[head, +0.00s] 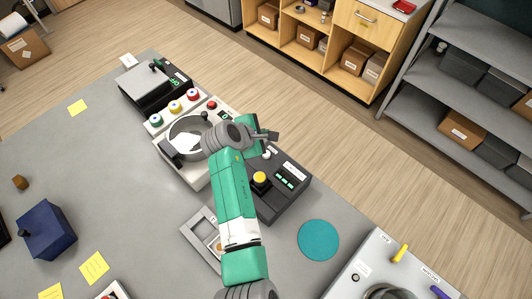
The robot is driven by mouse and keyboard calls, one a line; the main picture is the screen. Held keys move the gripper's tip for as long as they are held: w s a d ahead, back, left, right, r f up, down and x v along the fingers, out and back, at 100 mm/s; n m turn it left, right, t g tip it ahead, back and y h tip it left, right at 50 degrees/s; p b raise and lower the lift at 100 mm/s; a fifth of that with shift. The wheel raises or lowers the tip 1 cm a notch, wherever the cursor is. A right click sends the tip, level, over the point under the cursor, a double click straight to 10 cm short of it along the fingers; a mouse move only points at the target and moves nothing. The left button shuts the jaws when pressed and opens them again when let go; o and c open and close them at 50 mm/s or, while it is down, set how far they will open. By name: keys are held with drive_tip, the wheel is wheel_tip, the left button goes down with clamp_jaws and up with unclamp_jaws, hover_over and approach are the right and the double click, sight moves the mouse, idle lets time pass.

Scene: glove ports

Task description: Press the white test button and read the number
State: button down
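A dark box (292,196) stands on the grey table right of my arm. Its top carries a large yellow button (260,178), a small green-lit display (285,181) and white labels. A small white round part (267,154) shows near its far edge, just below my gripper in the picture; it may be the white test button, but its label is unreadable. The display's digits are too small to read. My gripper (271,135) is over the far end of the box, with nothing visible in it. Its finger gap is unclear, and my arm hides part of the box.
A machine with a round metal bowl (178,135) stands left of my gripper, with coloured buttons behind it. A teal disc (318,240) lies to the right. A grey panel (363,266) with coloured levers is at lower right. A blue box (46,231) stands at left.

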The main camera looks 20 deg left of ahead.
sight(264, 156)
wheel_tip(264, 156, down, 8)
drive_tip(key=b, duration=0.7)
drive_tip(key=shift+f, duration=0.15)
idle(1.4)
drive_tip(key=shift+f, duration=0.45)
drive_tip(key=shift+f+b, duration=0.35)
drive_tip(key=shift+f, duration=0.25)
idle(0.5)
drive_tip(key=shift+r, duration=0.1)
drive_tip(key=shift+r+p, duration=0.9)
drive_tip(key=shift+p, duration=0.2)
